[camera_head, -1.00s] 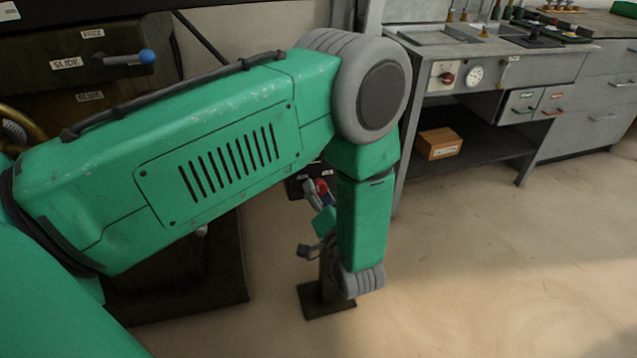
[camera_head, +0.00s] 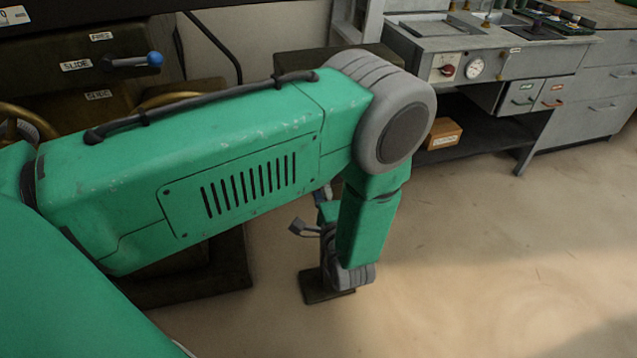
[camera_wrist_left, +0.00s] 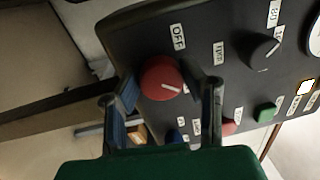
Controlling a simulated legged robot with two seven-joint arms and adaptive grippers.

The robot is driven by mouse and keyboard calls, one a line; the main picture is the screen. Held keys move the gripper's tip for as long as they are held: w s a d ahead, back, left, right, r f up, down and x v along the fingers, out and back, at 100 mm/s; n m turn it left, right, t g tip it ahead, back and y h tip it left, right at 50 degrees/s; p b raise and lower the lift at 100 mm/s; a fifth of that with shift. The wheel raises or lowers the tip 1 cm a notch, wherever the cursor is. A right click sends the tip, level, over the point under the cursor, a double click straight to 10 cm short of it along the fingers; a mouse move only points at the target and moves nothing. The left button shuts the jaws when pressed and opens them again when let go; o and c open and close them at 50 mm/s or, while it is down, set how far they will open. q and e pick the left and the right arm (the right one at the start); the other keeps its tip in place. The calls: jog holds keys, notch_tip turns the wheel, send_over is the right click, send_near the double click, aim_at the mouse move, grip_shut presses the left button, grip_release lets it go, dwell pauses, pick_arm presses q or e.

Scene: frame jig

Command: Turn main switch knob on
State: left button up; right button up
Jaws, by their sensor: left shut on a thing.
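The main switch knob (camera_wrist_left: 162,77) is round and red on a dark control panel (camera_wrist_left: 205,20) in the left wrist view. Its white pointer line slants towards the lower right, away from the OFF label (camera_wrist_left: 178,37) above it. My left gripper (camera_wrist_left: 166,92) has one finger on each side of the knob and is shut on it. My right gripper is in neither view.
A black knob (camera_wrist_left: 264,50) and a green button (camera_wrist_left: 265,112) sit right of the red knob, with a blue button (camera_wrist_left: 176,136) below. In the head view, a dark stand base (camera_head: 325,285) is on the floor. A grey bench (camera_head: 425,60) stands behind; floor at right is clear.

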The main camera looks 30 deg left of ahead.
pick_arm(q)
jog(key=shift+s+d+f+m, duration=0.1)
jog(key=shift+d+f+m, duration=0.25)
jog(key=shift+m, duration=0.45)
jog(key=o, duration=1)
jog(key=shift+o, duration=0.7)
jog(key=shift+r, duration=0.15)
jog(key=shift+r, duration=0.1)
jog(key=v, duration=1.2)
